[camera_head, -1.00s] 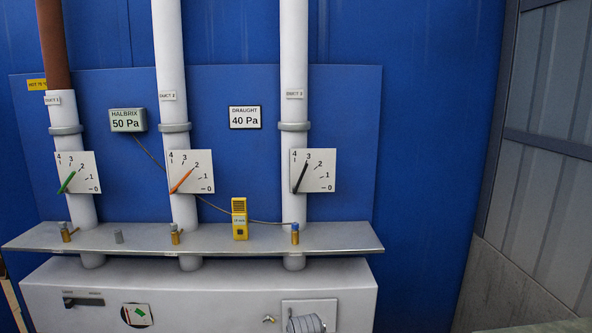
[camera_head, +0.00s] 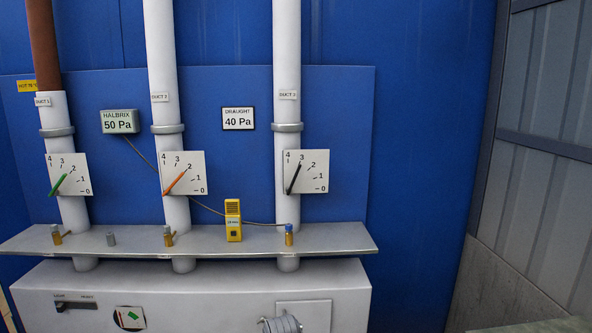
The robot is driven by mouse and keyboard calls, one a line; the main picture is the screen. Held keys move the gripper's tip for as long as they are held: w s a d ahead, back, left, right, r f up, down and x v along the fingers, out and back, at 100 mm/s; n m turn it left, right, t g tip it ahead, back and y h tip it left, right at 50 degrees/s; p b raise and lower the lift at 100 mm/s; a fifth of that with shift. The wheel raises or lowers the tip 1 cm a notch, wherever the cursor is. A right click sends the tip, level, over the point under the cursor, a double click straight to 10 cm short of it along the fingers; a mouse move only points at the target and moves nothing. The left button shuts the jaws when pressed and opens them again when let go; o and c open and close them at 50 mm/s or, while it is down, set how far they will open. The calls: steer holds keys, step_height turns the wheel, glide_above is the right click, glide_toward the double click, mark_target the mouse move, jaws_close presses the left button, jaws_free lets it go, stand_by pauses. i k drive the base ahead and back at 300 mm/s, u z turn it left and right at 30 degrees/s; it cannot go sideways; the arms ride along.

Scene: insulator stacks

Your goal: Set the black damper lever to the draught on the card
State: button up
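The black damper lever (camera_head: 294,179) is on the white dial plate (camera_head: 316,183) of the right duct (camera_head: 288,90). It tilts up and right from its lower-left pivot, pointing near 3 on a 0 to 4 scale. The card (camera_head: 238,118) on the blue panel reads DRAUGHT 40 Pa. The grey HALBRIX display (camera_head: 120,121) reads 50 Pa; a thin cable runs from it towards the tap (camera_head: 289,233) at the right duct. My gripper cannot be made out in view.
Similar dials carry a green lever (camera_head: 58,184) and an orange lever (camera_head: 175,181). A yellow handheld device (camera_head: 233,220) stands on the grey shelf (camera_head: 200,240), which juts out below the dials.

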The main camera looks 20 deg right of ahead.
mark_target(287, 190)
steer(key=u, duration=0.05)
steer(key=i, duration=0.95)
steer(key=z, duration=0.05)
